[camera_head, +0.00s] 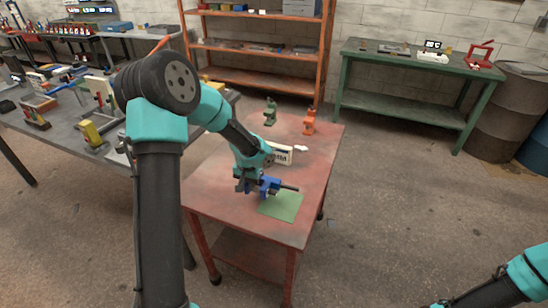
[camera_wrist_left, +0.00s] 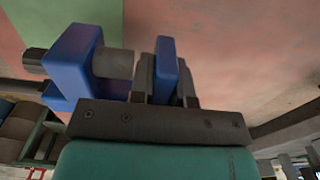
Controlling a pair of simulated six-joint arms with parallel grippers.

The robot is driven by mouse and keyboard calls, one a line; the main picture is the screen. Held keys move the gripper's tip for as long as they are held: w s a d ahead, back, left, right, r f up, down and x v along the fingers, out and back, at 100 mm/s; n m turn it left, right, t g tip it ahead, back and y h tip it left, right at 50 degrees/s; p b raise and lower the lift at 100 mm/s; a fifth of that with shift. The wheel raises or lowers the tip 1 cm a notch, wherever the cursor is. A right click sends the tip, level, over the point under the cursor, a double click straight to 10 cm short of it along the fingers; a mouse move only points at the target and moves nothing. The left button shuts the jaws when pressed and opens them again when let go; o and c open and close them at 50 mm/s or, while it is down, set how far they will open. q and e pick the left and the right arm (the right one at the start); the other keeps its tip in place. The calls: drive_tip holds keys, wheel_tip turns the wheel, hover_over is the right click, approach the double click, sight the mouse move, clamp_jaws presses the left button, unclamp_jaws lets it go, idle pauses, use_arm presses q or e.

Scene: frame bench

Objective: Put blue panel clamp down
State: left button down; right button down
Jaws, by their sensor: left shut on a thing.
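My left gripper is shut on the clamp. In the left wrist view the clamp's blue body (camera_wrist_left: 73,62) and grey screw show on the left, and a blue part sits between the fingers (camera_wrist_left: 166,75). Whether the clamp touches the mat or hangs just above it I cannot tell. My right arm shows at the bottom right, its gripper out of the picture.
The red table (camera_head: 225,195) also holds a green clamp (camera_head: 270,112), an orange clamp (camera_head: 309,122) and a small white sign (camera_head: 281,155). A grey bench (camera_head: 60,140) with several clamps stands on the left. The table's right part is clear.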

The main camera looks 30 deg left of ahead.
use_arm(q)
drive_tip(key=w+a, duration=0.3)
drive_tip(key=w, duration=0.1)
drive_tip(key=w+a+f, duration=0.1)
drive_tip(key=w+a, duration=0.2)
drive_tip(key=w, duration=0.1)
drive_tip(key=w+a, duration=0.3)
drive_tip(key=w, duration=0.1)
drive_tip(key=shift+w+a+f, duration=0.2)
drive_tip(key=shift+w+a, duration=0.1)
drive_tip(key=shift+w, duration=0.1)
drive_tip(key=shift+f, duration=0.1)
drive_tip(key=shift+f, duration=1.65)
drive_tip(key=shift+f, duration=0.2)
drive_tip(key=c, duration=1.1)
unclamp_jaws()
drive_tip(key=shift+r, duration=0.1)
wheel_tip(320, 180, up, 12)
